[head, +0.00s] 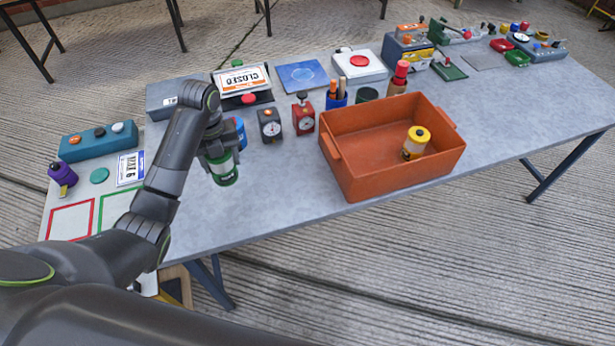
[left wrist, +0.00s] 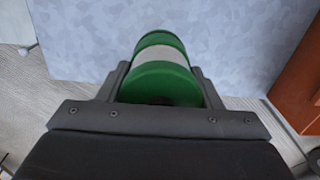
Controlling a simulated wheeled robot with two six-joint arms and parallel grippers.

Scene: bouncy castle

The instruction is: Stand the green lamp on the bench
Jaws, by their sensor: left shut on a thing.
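The green lamp (head: 224,171), a green cylinder with a pale band, is between the jaws of my left gripper (head: 219,153) near the front edge of the grey bench (head: 265,200). The left wrist view shows the green lamp (left wrist: 163,80) from its end, with a jaw on either side and the bench top beyond. My left gripper is shut on it. I cannot tell whether its base touches the bench. My right gripper is not in view.
An orange crate (head: 355,188) with a yellow lamp (head: 415,142) inside stands to the right. A blue object (head: 240,133) and a grey dial box (head: 269,124) are close behind the green lamp. A purple lamp (head: 62,175) and red and green outlined squares (head: 72,221) are at left.

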